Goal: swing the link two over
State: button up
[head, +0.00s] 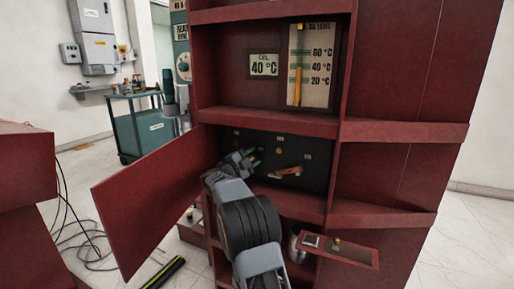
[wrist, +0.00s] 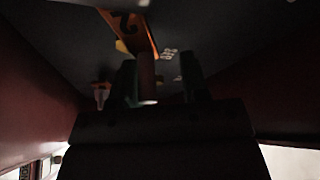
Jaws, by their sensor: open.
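The orange link (head: 287,171) lies across the dark panel (head: 318,172) inside the red cabinet. In the wrist view the orange link (wrist: 136,34) carries a dark mark like a 2, and a brownish peg (wrist: 147,72) stands out below it. My gripper (head: 247,160) is in front of the panel, left of the link in the head view. In the wrist view my gripper (wrist: 160,84) is open, its two fingers on either side of the peg. I cannot tell whether either finger touches it. The view is dark, and my arm hides part of the panel's lower left.
The open red door (head: 150,200) stands to the left of my arm. A shelf edge (head: 270,123) runs above the panel. A small hinged red flap (head: 340,252) juts out at lower right. The cabinet walls close in around the recess.

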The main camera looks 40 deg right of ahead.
jog(key=s+a+r+p, duration=0.4)
jog(key=s+a+r, duration=0.2)
jog(key=s+r, duration=0.4)
jog(key=shift+s+a, duration=0.3)
jog(key=shift+s, duration=0.95)
jog(key=shift+c, duration=0.3)
